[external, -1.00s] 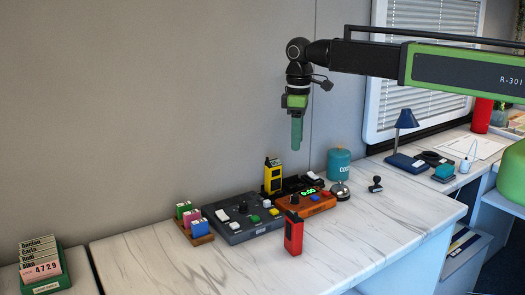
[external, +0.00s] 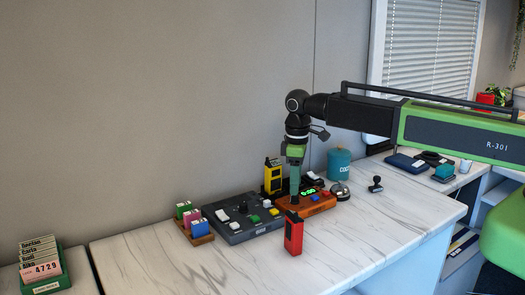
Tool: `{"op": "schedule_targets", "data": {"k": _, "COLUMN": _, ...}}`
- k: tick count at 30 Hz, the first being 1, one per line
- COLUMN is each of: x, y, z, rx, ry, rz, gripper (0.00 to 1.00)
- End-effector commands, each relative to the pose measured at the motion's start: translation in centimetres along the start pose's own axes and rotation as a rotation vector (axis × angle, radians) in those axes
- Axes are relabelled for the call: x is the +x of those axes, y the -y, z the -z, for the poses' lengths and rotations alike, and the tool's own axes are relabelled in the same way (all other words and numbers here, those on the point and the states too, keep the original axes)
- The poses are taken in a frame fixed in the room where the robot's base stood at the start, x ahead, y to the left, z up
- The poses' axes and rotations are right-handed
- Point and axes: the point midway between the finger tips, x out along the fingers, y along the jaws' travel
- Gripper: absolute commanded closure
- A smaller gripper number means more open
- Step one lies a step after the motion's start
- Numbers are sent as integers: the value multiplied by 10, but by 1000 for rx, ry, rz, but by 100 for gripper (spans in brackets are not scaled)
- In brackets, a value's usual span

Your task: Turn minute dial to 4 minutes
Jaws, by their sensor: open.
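An orange timer box (external: 318,207) with a lit green display (external: 308,191) sits on the marble-look desk. Its display seems to read zeros, though the digits are small. Blue, red and white buttons sit on its right part. A small black dial (external: 294,200) is at the left of its top. My gripper (external: 295,192) points straight down over this dial, with its jaws open. The jaws cover the dial's upper part, and I cannot tell whether they touch it.
A dark grey control panel (external: 244,236) stands left of the timer. A red radio (external: 293,234) stands upright in front, and a yellow radio (external: 272,176) behind. A bell (external: 340,191) and a teal canister (external: 339,163) are to the right.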

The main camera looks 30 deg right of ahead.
Motion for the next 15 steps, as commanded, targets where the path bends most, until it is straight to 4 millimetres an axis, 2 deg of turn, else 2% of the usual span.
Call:
{"op": "schedule_targets", "data": {"k": 1, "x": 20, "y": 0, "z": 0, "rx": 0, "ry": 0, "rz": 0, "gripper": 53}}
{"op": "schedule_targets", "data": {"k": 4, "x": 33, "y": 0, "z": 0, "rx": 0, "ry": 0, "rz": 0, "gripper": 53}}
{"op": "schedule_targets", "data": {"k": 14, "x": 35, "y": 0, "z": 0, "rx": 0, "ry": 0, "rz": 0, "gripper": 53}}
{"op": "schedule_targets", "data": {"k": 15, "x": 35, "y": 0, "z": 0, "rx": 0, "ry": 0, "rz": 0, "gripper": 56}}
